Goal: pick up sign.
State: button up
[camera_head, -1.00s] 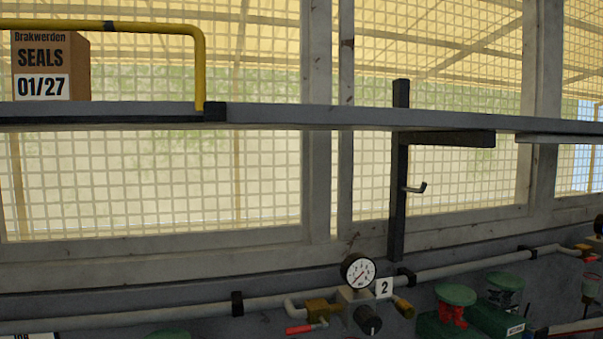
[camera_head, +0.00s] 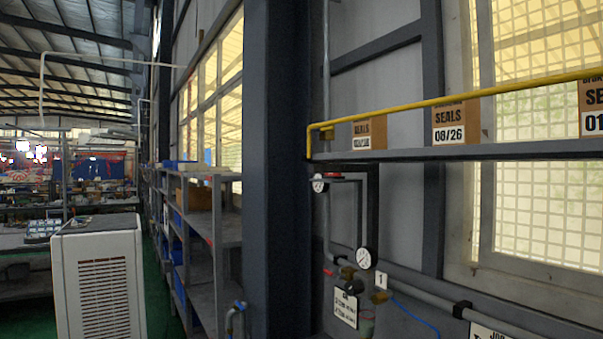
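No gripper shows in the head view. The task's sign cannot be singled out with certainty. A white sign with dark lettering (camera_head: 345,307) hangs below the pipework at the lower middle; its small text is too blurred to read fully. A second white sign (camera_head: 488,331) is cut off at the bottom edge, right of the middle. A small white tag marked 1 (camera_head: 381,281) sits beside a pressure gauge (camera_head: 363,258).
A grey wall shelf (camera_head: 400,153) with a yellow rail (camera_head: 420,103) holds cardboard SEALS boxes (camera_head: 456,122). A dark column (camera_head: 273,170) stands left of the pipes. A white cabinet (camera_head: 98,270) and a shelving rack (camera_head: 212,220) stand left, with green floor between them.

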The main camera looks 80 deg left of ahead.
aim_at(327, 176)
jog(key=u, duration=2.7)
jog(key=i+j+z, duration=0.1)
jog(key=z, duration=0.25)
jog(key=j+z, duration=0.15)
jog(key=z, duration=0.2)
jog(key=i+j+z, duration=0.15)
jog(key=z, duration=0.2)
jog(key=i+j+z, duration=0.2)
jog(key=j+z, duration=0.2)
jog(key=j, duration=0.8)
jog(key=j+z, duration=0.35)
jog(key=j, duration=0.85)
